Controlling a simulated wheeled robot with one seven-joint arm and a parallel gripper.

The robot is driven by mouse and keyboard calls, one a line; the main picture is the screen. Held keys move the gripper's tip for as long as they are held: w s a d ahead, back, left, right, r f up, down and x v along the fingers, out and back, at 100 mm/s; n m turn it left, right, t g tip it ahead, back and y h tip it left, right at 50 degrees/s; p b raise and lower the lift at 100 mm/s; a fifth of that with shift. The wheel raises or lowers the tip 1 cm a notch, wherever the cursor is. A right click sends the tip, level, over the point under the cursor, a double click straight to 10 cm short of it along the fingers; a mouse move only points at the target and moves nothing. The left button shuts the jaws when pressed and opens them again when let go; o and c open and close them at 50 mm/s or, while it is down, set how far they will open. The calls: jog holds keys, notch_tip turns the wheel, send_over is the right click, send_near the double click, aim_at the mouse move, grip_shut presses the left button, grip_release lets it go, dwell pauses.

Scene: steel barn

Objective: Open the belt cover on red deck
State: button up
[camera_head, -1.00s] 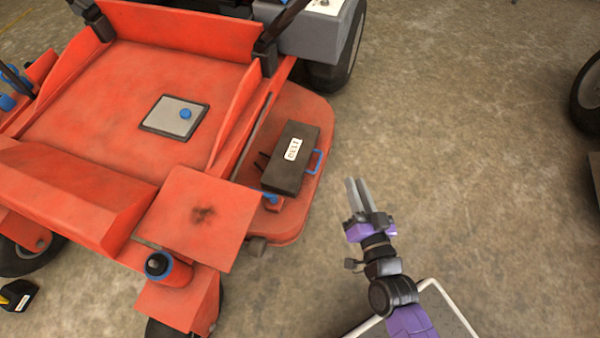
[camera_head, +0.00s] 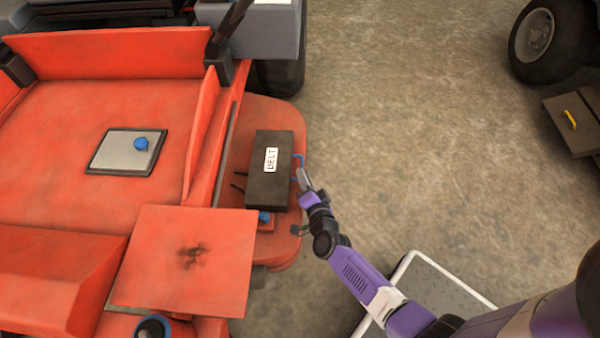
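The belt cover (camera_head: 268,187) is a dark box with a white "BELT" label (camera_head: 271,160). It lies flat and closed on the red deck (camera_head: 262,115) at the right side of the red mower. A blue handle (camera_head: 299,160) sticks out from its right side. My gripper (camera_head: 304,179) is at the handle's near end, beside the cover's right edge. The fingers look close together and small, and I cannot tell whether they hold the handle.
A blue knob (camera_head: 265,217) is on the deck just in front of the cover. A raised red plate (camera_head: 190,260) stands at the near left. Bare floor (camera_head: 420,140) lies to the right. A dark box with a yellow handle (camera_head: 570,120) is at the far right.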

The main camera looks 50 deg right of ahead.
jog(key=shift+b+x, duration=0.5)
jog(key=shift+x, duration=1.2)
grip_shut()
jog(key=shift+s+f, duration=0.1)
jog(key=shift+s, duration=0.05)
